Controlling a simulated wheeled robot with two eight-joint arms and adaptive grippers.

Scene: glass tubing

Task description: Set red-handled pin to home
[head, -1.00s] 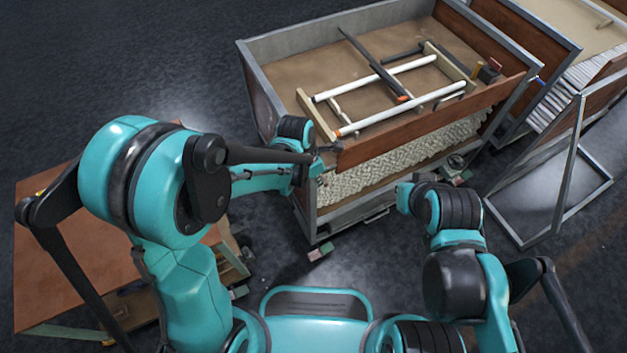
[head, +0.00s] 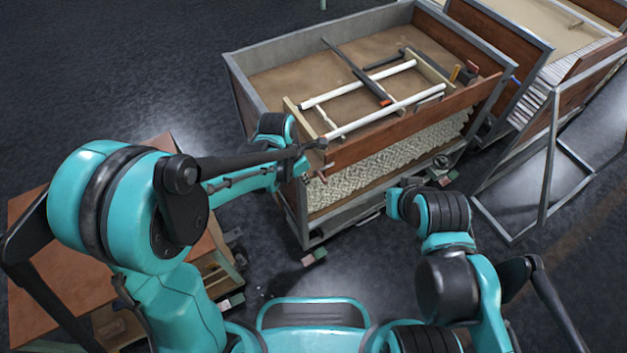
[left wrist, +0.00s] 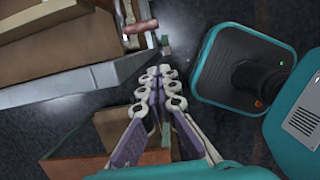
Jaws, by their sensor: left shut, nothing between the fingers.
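My left gripper (head: 316,146) is at the near left corner of the grey-framed cart (head: 240,90), in front of the near end of a white rod. In the left wrist view, my left gripper (left wrist: 161,76) has its fingers together with nothing between them. A small reddish handle-like cylinder (left wrist: 140,23) shows beyond the fingertips, apart from them, beside the cart's grey edge. It may be the red handle of the pin. In the head view, small reddish-brown pegs (head: 327,168) stick out below my left gripper; I cannot tell which is the pin. My right gripper is not visible.
White rods (head: 385,112) and dark tools lie on the cart's top. A brown wooden table (head: 40,225) is at the left. A metal frame (head: 548,190) and another cart (head: 565,45) stand at the right.

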